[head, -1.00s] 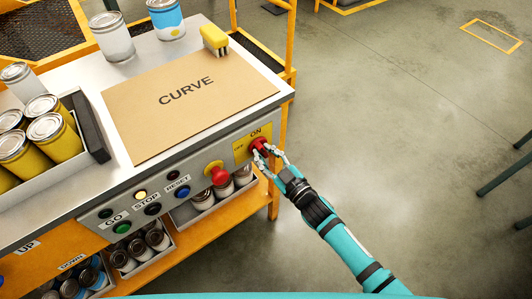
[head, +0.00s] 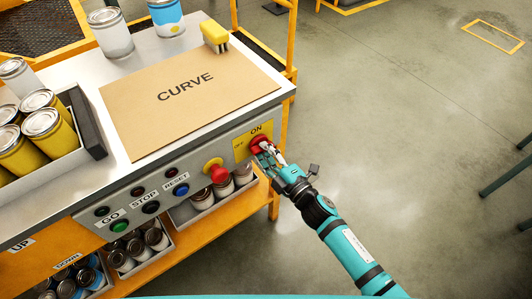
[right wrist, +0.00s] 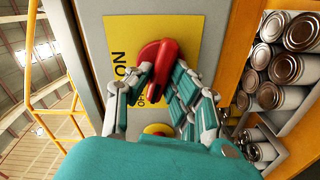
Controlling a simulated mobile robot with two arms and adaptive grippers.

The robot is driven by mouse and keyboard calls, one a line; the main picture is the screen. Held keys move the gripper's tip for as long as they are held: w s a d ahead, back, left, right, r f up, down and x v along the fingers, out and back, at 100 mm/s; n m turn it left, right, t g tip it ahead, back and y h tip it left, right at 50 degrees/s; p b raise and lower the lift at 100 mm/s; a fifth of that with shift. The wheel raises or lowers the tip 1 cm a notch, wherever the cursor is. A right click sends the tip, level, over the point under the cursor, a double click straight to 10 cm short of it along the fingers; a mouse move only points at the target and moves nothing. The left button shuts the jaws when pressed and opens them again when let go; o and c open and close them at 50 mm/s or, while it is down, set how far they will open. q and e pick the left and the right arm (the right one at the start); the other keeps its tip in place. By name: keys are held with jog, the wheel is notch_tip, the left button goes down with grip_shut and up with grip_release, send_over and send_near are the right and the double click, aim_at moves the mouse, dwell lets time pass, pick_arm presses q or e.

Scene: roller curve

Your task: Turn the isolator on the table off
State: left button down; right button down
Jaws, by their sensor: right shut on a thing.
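The isolator is a red rotary handle (head: 259,142) on a yellow plate (head: 239,149) at the right end of the table's front panel. The plate has an ON label above the handle and an OFF label at its left. In the right wrist view the red handle (right wrist: 158,62) sits between my fingers, beside the ON and OFF lettering. My right gripper (head: 266,154) is shut on the handle, and its fingers hide part of it. My left gripper is not in view.
A red mushroom button (head: 217,172) stands out left of the isolator. GO, STOP and RESET buttons and dark lamps are farther left. A CURVE board (head: 188,95), a yellow brush (head: 215,36) and cans are on the table.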

jog(key=shift+f+n+b, duration=0.15)
jog(key=shift+n+b, duration=0.25)
jog(key=shift+n, duration=1.2)
jog(key=c, duration=1.2)
grip_release()
jog(key=shift+c, duration=0.2)
jog(key=v, duration=1.2)
